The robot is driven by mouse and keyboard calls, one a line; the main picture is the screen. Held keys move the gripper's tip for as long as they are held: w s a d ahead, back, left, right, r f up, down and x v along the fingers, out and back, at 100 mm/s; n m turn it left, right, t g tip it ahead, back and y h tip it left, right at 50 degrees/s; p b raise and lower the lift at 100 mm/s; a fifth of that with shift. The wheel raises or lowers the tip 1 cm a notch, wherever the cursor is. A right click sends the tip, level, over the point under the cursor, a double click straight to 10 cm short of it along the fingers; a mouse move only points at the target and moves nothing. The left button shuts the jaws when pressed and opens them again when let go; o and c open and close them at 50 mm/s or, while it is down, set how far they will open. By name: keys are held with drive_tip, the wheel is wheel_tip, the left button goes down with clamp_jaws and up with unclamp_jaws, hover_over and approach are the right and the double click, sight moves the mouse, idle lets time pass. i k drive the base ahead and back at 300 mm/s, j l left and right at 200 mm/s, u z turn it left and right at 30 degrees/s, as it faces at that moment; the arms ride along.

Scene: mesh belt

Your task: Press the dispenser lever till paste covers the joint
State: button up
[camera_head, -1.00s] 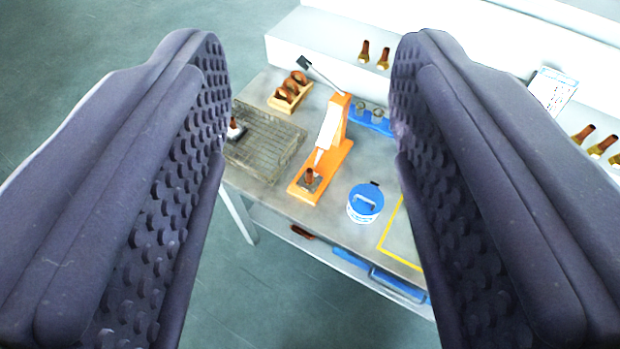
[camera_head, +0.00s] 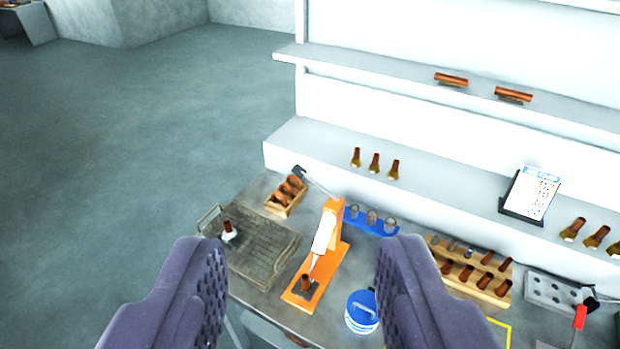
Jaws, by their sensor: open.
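The orange dispenser (camera_head: 331,255) stands on the grey bench, with a white cartridge pointing down at its base. Its lever (camera_head: 316,181) slants up to the left and ends in a dark grip (camera_head: 299,171). A copper-coloured joint (camera_head: 305,283) stands upright on a dark plate at the dispenser's foot, under the nozzle. I cannot tell whether paste is on it. My gripper (camera_head: 300,255) is open and empty. Its two dark, studded fingers frame the dispenser in the picture, apart from it and nearer the camera.
A mesh tray (camera_head: 262,250) with one copper-and-white piece lies left of the dispenser. Behind are a wooden holder (camera_head: 277,209) and a blue rack (camera_head: 383,228). A blue-lidded tub (camera_head: 361,312) and a wooden rack (camera_head: 440,247) are to the right. Shelves rise behind; open floor lies left.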

sight(298, 170)
drive_tip(key=i+j+z, duration=0.1)
drive_tip(key=i, duration=0.3)
drive_tip(key=i+j, duration=0.3)
drive_tip(key=i+j+z, duration=0.15)
drive_tip(key=i, duration=0.8)
